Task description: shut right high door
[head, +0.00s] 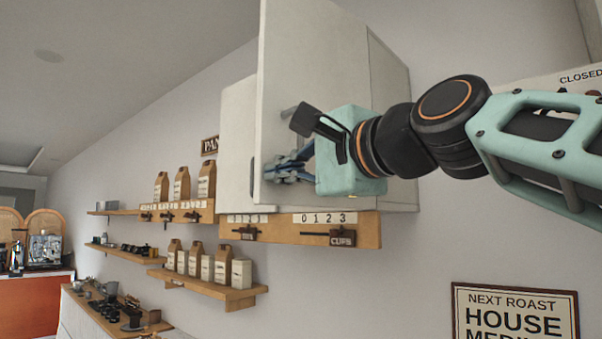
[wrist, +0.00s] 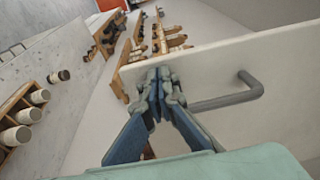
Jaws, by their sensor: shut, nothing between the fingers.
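The right high door (head: 310,60) is a pale panel on the wall cabinet. It stands ajar, its left edge swung out in front of the left door (head: 237,130). In the wrist view the door (wrist: 225,65) fills the upper right, with its grey bar handle (wrist: 235,98) on the face. In the head view my gripper and wrist partly cover the handle. My gripper (head: 270,172) is shut and empty, its blue fingers in front of the door's face near the lower left edge. In the wrist view its tips (wrist: 160,82) overlap the door's edge; I cannot tell if they touch.
Below the cabinet is a wooden rail (head: 300,232) with number tiles and a cups label. Shelves with paper bags (head: 205,265) run along the wall to the left. A framed roast sign (head: 515,312) hangs at lower right. The space left of the door is open.

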